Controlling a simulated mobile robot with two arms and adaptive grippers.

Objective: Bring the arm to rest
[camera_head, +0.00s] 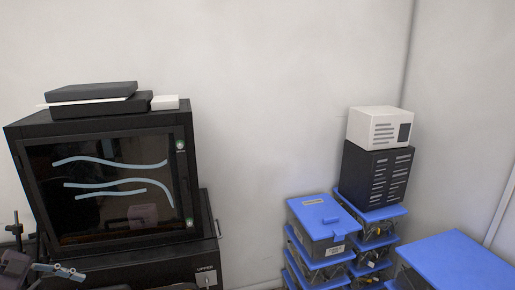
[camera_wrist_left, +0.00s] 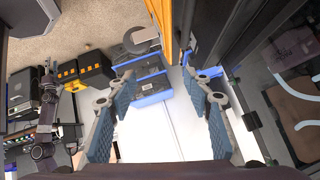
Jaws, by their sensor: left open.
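My left gripper (camera_head: 58,271) shows at the lower left edge of the head view, in front of the black cabinet and low beside it. In the left wrist view its two blue-padded fingers (camera_wrist_left: 160,88) stand wide apart with nothing between them. Behind the gap lie a pale surface and blue-edged bins (camera_wrist_left: 150,84). A dark jointed arm (camera_wrist_left: 48,115), which looks like my right one, shows at the left of the wrist view. Its gripper is too small there to read. The head view does not show it.
The black glass-fronted cabinet (camera_head: 110,232) stands close to my left gripper, with flat dark devices (camera_head: 95,97) on top. Blue-lidded bins (camera_head: 323,216) are stacked to the right, one stack carrying a black box (camera_head: 376,174) and a white box (camera_head: 379,128). Open space lies between cabinet and bins.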

